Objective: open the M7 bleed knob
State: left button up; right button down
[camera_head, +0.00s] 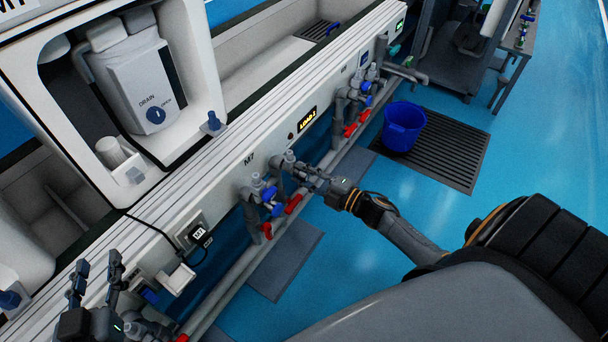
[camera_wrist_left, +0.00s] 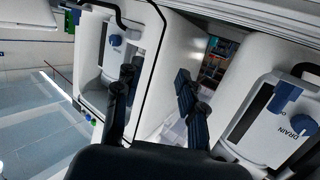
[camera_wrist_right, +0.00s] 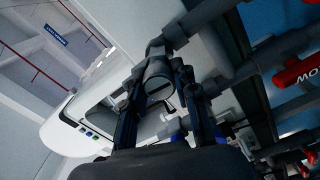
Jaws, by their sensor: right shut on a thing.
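The M7 label (camera_head: 249,160) is on the white front panel of the bench. Beside it is a cluster of grey valves with blue handles (camera_head: 270,200) and a red handle (camera_head: 293,203). My right gripper (camera_head: 299,167) reaches the upper grey fitting of this cluster. In the right wrist view its fingers (camera_wrist_right: 162,88) are shut on a round grey knob with a slot (camera_wrist_right: 158,78), apparently the M7 bleed knob. The fingers partly hide it. My left gripper (camera_head: 96,273) is at the lower left, open and empty; its spread fingers (camera_wrist_left: 156,88) also show in the left wrist view.
A second valve cluster with red handles (camera_head: 350,130) and a LOAD 2 display (camera_head: 308,119) are farther along the panel. A blue bucket (camera_head: 403,126) stands on a dark floor grate (camera_head: 450,150). A pipe (camera_head: 225,285) runs low along the bench. A white DRAIN unit (camera_head: 150,85) is above.

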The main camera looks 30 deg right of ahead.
pick_arm(q)
jog(key=shift+w+d+r+t, duration=0.15)
jog(key=shift+r+t, duration=0.25)
jog(key=shift+r, duration=0.2)
pick_arm(e)
jog(key=shift+n, duration=0.6)
jog(key=c, duration=1)
grip_release()
jog(key=shift+s, duration=0.1)
jog(key=v, duration=1.2)
